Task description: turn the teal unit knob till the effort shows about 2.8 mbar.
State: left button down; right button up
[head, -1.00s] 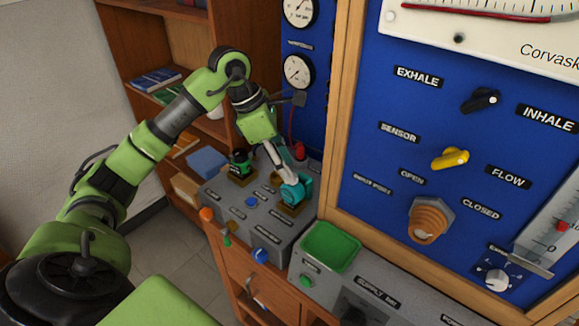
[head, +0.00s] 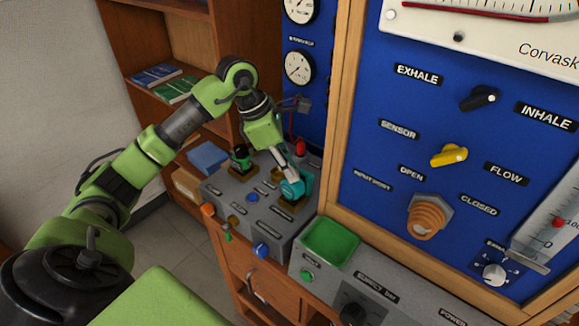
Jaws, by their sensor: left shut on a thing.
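The teal unit (head: 301,183) stands on a brass-coloured base on top of a grey box (head: 270,225) at the centre of the head view. My left gripper (head: 291,181) reaches down to it from the upper left and is shut on the teal knob, which the fingers partly hide. The upper edge of the large meter (head: 480,12) is cut off by the frame, so its reading cannot be seen. Two round gauges stand on the blue panel behind, one of them whole (head: 298,67); their numbers are too small to read. My right gripper is not in view.
A dark green unit (head: 240,158) stands left of the teal one, and a red knob (head: 300,148) behind it. A green tray (head: 331,240) lies to the right. The blue panel (head: 400,100) with its wooden frame rises close on the right.

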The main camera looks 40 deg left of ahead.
pick_arm(q)
jog(key=n+b, duration=0.2)
jog(key=shift+f+n+t+y, duration=0.1)
jog(key=shift+n+t+y, duration=0.2)
jog(key=shift+t+y, duration=0.1)
jog(key=n, duration=0.1)
jog(key=n+b, duration=0.1)
jog(key=n+y, duration=0.1)
jog(key=shift+s+d+n+t+b, duration=0.1)
jog(key=shift+d+n+t+b, duration=0.2)
jog(key=shift+t+b, duration=0.1)
jog(key=n+y, duration=0.1)
jog(key=n, duration=0.1)
jog(key=n+b, duration=0.1)
jog(key=n, duration=0.1)
jog(key=shift+d+n+y, duration=0.15)
jog(key=shift+n+y, duration=0.15)
jog(key=shift+y, duration=0.1)
jog(key=shift+d+n+y+b, duration=0.1)
jog(key=shift+n+y+b, duration=0.8)
jog(key=shift+n, duration=1.6)
jog(key=c, duration=1.8)
grip_release()
jog(key=shift+c, duration=0.2)
jog(key=shift+r+g, duration=0.2)
jog(key=shift+g, duration=0.1)
